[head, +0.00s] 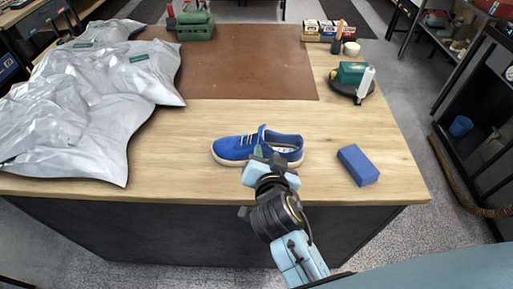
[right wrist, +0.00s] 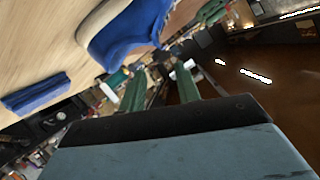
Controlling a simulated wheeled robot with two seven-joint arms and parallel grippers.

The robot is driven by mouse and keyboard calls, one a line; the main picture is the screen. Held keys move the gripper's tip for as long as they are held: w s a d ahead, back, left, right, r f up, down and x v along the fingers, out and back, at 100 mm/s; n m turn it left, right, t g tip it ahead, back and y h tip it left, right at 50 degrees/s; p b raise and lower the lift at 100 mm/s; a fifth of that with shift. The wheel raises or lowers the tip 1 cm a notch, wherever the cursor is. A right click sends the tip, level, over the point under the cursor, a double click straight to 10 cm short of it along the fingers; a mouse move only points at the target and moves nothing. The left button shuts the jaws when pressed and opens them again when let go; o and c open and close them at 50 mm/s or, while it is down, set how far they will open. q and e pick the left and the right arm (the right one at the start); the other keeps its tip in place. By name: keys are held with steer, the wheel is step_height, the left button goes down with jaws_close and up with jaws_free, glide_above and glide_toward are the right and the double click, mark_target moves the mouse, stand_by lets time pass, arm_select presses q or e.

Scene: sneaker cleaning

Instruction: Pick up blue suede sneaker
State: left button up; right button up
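The blue suede sneaker (head: 233,148) lies upright on the wooden table near its front edge, toe to the left. It has a pale sole and an open collar at the right. In the right wrist view the sneaker (right wrist: 128,32) shows at the top, just beyond the fingers. My right gripper (head: 262,155) is at the sneaker's near side by the collar, and its wrist hides part of the shoe. Its two green fingers (right wrist: 160,82) stand apart with nothing visibly held between them. I cannot tell whether a finger touches the shoe. My left gripper is out of view.
A blue block (head: 357,165) lies right of the sneaker; it also shows in the right wrist view (right wrist: 35,95). Silvery bags (head: 85,100) cover the table's left. A brown mat (head: 250,60) lies behind. A dark round dish (head: 350,88) with items stands back right. Bare wood surrounds the sneaker.

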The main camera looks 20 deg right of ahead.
mark_target(262, 137)
steer(key=x, duration=0.5)
steer(key=shift+a+p+x, duration=0.2)
steer(key=shift+p+x, duration=0.35)
steer(key=shift+x, duration=2.15)
jaws_close()
